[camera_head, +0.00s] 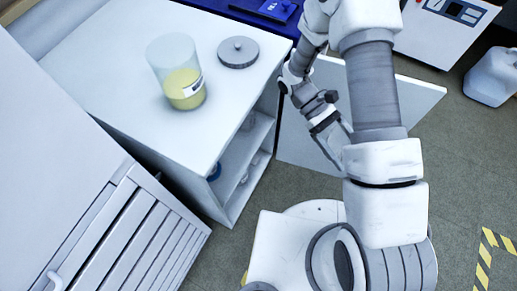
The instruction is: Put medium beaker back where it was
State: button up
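A clear beaker (178,74) with yellow liquid in its lower part and a white label stands upright on the white cabinet top (110,50). It is the only beaker I see clearly; whether it is the medium one I cannot tell. My arm folds down to the right of the cabinet, in front of its open door. The end of my arm, with my gripper (328,122), is apart from the beaker. My gripper's fingers are too small and partly hidden behind my arm, so their opening does not show.
A grey round lid (238,52) with a knob lies right of the beaker. The cabinet door (415,98) stands open, showing shelves (240,155) with a blue item (214,171) and unclear glassware. A white jug (492,76) stands on the floor at right.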

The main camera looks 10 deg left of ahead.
jog(key=s+a+f+m+g+y+b, duration=0.2)
jog(key=a+f+m+y, duration=0.25)
jog(key=a, duration=0.25)
jog(key=s+a+f+m+g+y+b, duration=0.1)
jog(key=a+f+m+y+b, duration=0.15)
jog(key=a+m+y, duration=0.35)
jog(key=s+a+f+m+g+y+b, duration=0.1)
jog(key=s+a+f+m+g+y, duration=0.2)
jog(key=a, duration=0.5)
jog(key=w+a+f+m+t+y+b, duration=0.3)
jog(key=w+a+f+m+t+y, duration=0.1)
jog(key=w+a+m+t+y, duration=0.3)
jog(key=w+a+f+m+t+y+b, duration=0.35)
jog(key=w+a+m+t, duration=0.25)
jog(key=w+a, duration=0.25)
jog(key=shift+m+y, duration=0.25)
jog(key=shift+y, duration=0.15)
jog(key=f, duration=0.2)
jog(key=f+b, duration=0.1)
jog(key=f, duration=0.1)
jog(key=w+f, duration=0.1)
jog(key=f, duration=0.1)
jog(key=shift+f+b, duration=0.3)
jog(key=shift+f, duration=0.1)
jog(key=shift+f+b, duration=0.65)
jog(key=shift+f, duration=1.25)
